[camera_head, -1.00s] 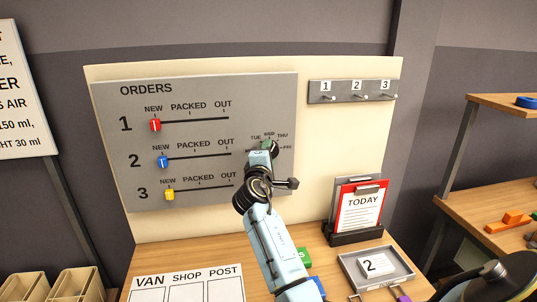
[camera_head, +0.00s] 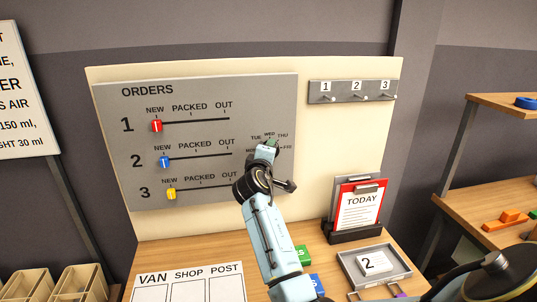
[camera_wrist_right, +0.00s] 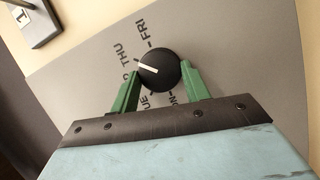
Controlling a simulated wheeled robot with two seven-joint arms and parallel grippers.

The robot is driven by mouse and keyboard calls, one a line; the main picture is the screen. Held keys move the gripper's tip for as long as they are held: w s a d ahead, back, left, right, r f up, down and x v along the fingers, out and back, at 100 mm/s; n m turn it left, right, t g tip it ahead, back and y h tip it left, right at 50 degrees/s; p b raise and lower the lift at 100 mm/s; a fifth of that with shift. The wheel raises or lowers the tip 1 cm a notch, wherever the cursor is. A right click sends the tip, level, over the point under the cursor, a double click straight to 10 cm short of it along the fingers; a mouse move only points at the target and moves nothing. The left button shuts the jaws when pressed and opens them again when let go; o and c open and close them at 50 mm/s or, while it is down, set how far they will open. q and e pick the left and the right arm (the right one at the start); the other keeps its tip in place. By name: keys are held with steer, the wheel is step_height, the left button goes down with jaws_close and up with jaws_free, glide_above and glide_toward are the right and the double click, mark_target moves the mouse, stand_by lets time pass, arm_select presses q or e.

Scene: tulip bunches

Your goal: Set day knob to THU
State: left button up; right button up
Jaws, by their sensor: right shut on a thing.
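The day knob (camera_wrist_right: 159,69) is a black round dial on the grey orders board. Its white pointer line points left and slightly up in the right wrist view, near the gap between THU and a mostly hidden label ending in D. I cannot tell exactly which mark it meets. My right gripper (camera_wrist_right: 160,88) has its green fingers on either side of the knob and is shut on it. In the head view the right gripper (camera_head: 269,146) reaches the day dial and hides the knob; the WED, THU and FRI labels show around it. My left gripper is not in view.
Red (camera_head: 157,126), blue (camera_head: 165,161) and yellow (camera_head: 172,194) sliders stand at NEW left of my arm. A numbered hook rail (camera_head: 350,91) is at upper right. A TODAY clipboard (camera_head: 359,208) and a grey tray (camera_head: 350,268) stand on the table.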

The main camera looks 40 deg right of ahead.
steer(key=shift+f, duration=0.1)
steer(key=o, duration=1)
steer(key=v, duration=1.3)
steer(key=shift+s+a+b, duration=0.15)
steer(key=shift+s+b, duration=0.05)
steer(key=shift+b, duration=0.2)
